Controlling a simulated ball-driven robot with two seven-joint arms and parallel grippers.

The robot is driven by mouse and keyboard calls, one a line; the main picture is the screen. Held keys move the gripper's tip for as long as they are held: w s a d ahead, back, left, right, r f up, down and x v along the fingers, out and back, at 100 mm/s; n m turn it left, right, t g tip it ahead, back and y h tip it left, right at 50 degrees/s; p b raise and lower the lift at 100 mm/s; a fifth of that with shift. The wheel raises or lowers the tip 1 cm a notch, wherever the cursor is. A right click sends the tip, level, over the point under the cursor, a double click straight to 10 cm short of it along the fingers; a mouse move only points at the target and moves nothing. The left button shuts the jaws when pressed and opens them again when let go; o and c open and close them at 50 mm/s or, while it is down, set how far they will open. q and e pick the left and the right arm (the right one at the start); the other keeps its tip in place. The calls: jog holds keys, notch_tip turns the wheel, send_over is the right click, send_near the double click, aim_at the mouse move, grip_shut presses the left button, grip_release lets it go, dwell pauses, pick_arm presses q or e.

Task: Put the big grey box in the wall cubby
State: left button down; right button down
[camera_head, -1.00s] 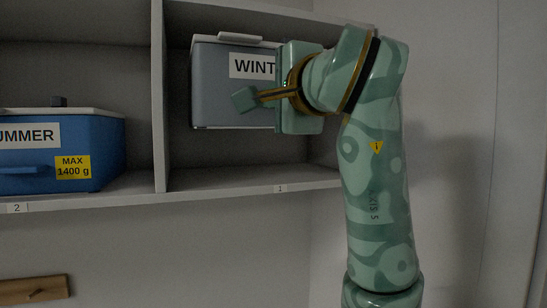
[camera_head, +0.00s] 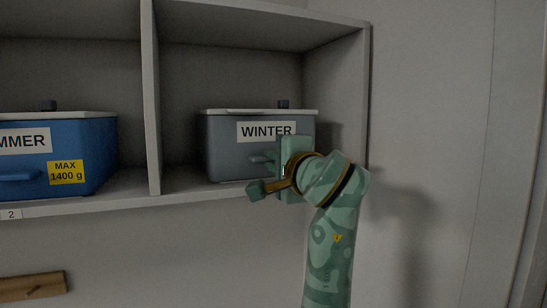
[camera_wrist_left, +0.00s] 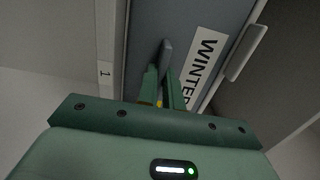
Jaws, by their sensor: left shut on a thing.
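The big grey box (camera_head: 222,150), with a light lid and a WINTER label, is upright inside the right compartment of the wall cubby (camera_head: 230,65). Its underside is at the level of the compartment floor; I cannot tell whether it fully rests there. My left gripper (camera_head: 266,162) is at the box's front, below the label. In the left wrist view its fingers are shut on the handle (camera_wrist_left: 166,55) of the grey box (camera_wrist_left: 142,25). My wrist hides the box's lower right front. My right gripper is not in view.
A blue box (camera_head: 75,145) with a yellow MAX 1400 g label sits in the left compartment. A divider (camera_head: 151,100) separates the compartments. The cubby's right side wall (camera_head: 345,100) is close to the box. A wooden rail (camera_head: 30,287) is on the wall below.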

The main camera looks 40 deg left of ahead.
pick_arm(q)
jog(key=shift+d, duration=0.1)
jog(key=c, duration=1.8)
grip_release()
jog(key=shift+c, duration=0.2)
jog(key=o, duration=0.3)
jog(key=b+v, duration=0.4)
jog(key=v, duration=0.8)
jog(key=shift+r, duration=0.1)
